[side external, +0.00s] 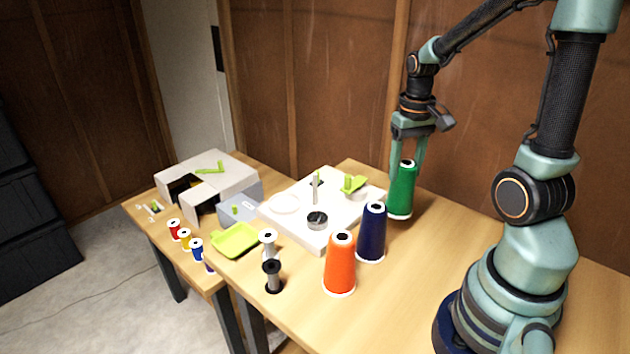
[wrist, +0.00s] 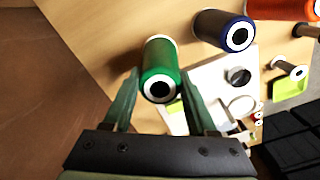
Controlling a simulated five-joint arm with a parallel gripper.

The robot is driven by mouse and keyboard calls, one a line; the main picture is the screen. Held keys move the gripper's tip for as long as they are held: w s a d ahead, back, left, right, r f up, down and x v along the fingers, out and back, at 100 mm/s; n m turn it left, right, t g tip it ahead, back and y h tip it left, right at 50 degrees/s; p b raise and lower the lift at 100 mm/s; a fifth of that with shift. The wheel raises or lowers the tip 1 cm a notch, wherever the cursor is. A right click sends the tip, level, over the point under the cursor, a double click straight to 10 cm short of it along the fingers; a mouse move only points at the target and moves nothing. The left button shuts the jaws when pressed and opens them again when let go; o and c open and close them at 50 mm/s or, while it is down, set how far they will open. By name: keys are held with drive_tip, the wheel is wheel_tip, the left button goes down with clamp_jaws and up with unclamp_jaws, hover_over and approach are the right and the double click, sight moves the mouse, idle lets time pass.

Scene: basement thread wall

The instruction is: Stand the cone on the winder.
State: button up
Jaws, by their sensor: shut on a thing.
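A green thread cone (side external: 401,192) is upright between the fingers of my gripper (side external: 406,165), which is shut on its upper part. I cannot tell whether its white base rim touches the table. In the wrist view the cone (wrist: 160,62) shows its top between the fingertips (wrist: 159,80). The white winder (side external: 335,227) lies just left of the cone in the side view. It carries a thin upright post (side external: 316,188), a dark round cup (side external: 317,221), a pale disc (side external: 284,203) and a lime part (side external: 354,184). The wrist view shows part of the winder (wrist: 212,82).
A navy cone (side external: 372,235) and an orange cone (side external: 340,265) stand upright in front of the winder. Two small spools, a lime tray (side external: 235,240) and a grey machine (side external: 208,185) are to the left. The front right table is clear.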

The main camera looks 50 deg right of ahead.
wheel_tip(320, 180, up, 11)
drive_tip(key=w+a+n, duration=0.2)
drive_tip(key=w+a, duration=0.2)
drive_tip(key=w, duration=0.4)
drive_tip(key=w+a+n, duration=0.2)
drive_tip(key=w+a, duration=0.1)
drive_tip(key=w, duration=0.6)
drive_tip(key=w+a+f+n, duration=0.1)
drive_tip(key=w+a+n, duration=0.1)
drive_tip(key=w+a, duration=0.45)
wheel_tip(320, 180, down, 8)
drive_tip(key=shift+s+a+f, duration=0.15)
drive_tip(key=shift+s+a, duration=0.1)
drive_tip(key=shift+f, duration=1.7)
